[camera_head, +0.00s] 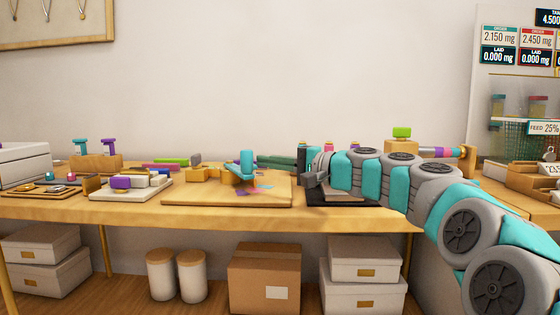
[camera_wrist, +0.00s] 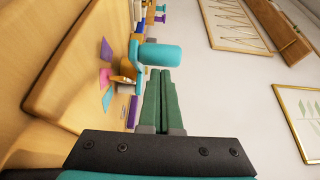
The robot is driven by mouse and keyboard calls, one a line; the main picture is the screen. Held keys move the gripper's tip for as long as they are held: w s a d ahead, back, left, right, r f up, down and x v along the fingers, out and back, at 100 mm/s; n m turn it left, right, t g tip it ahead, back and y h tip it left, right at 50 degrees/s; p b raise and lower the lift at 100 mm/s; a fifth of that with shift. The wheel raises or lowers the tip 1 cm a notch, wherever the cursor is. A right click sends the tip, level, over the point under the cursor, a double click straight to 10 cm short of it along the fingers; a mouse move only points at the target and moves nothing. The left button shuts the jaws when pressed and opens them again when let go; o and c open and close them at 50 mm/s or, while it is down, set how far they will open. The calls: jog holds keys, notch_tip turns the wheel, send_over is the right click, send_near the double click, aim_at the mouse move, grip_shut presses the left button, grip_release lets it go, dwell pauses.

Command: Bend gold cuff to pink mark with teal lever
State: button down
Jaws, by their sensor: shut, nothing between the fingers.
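The teal lever (camera_head: 246,163) stands up from the bending board (camera_head: 190,196) in the head view. Its teal handle (camera_wrist: 160,54) shows just beyond my fingertips in the wrist view. The pink mark (camera_wrist: 105,77) lies flat on the board between purple and blue marks. A small gold curved piece (camera_wrist: 124,79), seemingly the gold cuff, sits by the lever's base; its bend against the mark is too small to tell. My gripper (camera_wrist: 165,72) is shut and empty, its green fingers pointing at the lever handle. In the head view my gripper (camera_head: 262,161) is right of the handle; contact is unclear.
A white tray with a purple block (camera_head: 121,182) stands left of the board. A wooden stand with teal and purple items (camera_head: 97,162) is behind it. A dark mat (camera_head: 340,198) lies under my arm. A wooden block with a green top (camera_head: 401,145) stands behind my arm.

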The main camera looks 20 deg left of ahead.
aim_at(249, 162)
jog(key=shift+s+a, duration=0.1)
dwell(0.3)
jog(key=shift+s+a+f+m+t+b, duration=0.2)
jog(key=shift+s+a+m+t+b, duration=0.15)
jog(key=shift+t+b, duration=0.2)
jog(key=shift+s+a+m+t+h+b, duration=0.55)
jog(key=shift+s+t+b, duration=0.1)
jog(key=shift+s+t, duration=0.15)
jog(key=shift+s+a+r+m+t, duration=0.15)
jog(key=shift+m+t, duration=0.15)
jog(key=shift+t, duration=0.15)
